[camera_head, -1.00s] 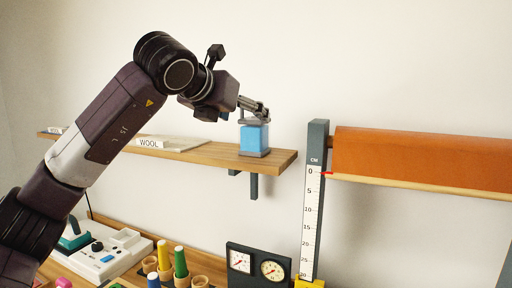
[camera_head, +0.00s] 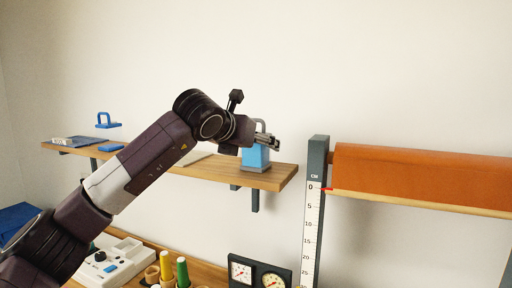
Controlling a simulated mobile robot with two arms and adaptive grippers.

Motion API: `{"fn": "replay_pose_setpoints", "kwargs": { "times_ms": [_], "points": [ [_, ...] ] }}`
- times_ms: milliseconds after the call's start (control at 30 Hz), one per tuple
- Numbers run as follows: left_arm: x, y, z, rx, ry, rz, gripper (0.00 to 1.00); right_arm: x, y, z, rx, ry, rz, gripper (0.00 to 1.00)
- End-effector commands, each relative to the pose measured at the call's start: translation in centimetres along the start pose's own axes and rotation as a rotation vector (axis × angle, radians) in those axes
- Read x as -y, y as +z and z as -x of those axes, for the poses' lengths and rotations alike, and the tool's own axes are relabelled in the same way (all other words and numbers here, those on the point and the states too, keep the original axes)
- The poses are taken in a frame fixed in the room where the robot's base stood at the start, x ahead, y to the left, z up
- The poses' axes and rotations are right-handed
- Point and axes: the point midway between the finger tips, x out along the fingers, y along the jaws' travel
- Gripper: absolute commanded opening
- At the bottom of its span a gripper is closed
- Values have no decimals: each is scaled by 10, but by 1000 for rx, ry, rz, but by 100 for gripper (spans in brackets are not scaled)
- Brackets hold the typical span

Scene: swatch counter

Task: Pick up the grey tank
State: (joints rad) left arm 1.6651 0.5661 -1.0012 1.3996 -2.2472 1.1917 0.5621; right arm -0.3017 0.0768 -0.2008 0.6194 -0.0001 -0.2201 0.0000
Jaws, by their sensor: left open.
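The tank (camera_head: 255,159) stands upright near the right end of the wooden wall shelf. Its body looks blue, with a grey base and a grey arched handle (camera_head: 261,123) on top. My left gripper (camera_head: 276,142) is open, with its fingers at the height of the tank's upper part, just below the handle arch. The gripper and wrist cover part of the tank's top. I cannot tell whether the fingers touch it. My right gripper is out of view.
The shelf (camera_head: 275,179) ends just right of the tank. A ruler post (camera_head: 313,220) and an orange roll (camera_head: 420,178) are further right. A blue handled object (camera_head: 107,121) is at the left.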

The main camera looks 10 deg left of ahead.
Motion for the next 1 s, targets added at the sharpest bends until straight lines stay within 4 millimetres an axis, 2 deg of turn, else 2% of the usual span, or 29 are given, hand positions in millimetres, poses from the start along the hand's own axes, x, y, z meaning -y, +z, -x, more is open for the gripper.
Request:
{"fn": "replay_pose_setpoints", "kwargs": {
  "times_ms": [167, 633, 1000],
  "points": [
    [0, -1, 0, 0, 0, 0, 66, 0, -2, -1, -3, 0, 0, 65],
    [0, 0, 0, 0, 0, 0, 15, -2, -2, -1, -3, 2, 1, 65],
    [0, 6, 3, 4, 0, 1, 15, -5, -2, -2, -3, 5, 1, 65]
  ]
}}
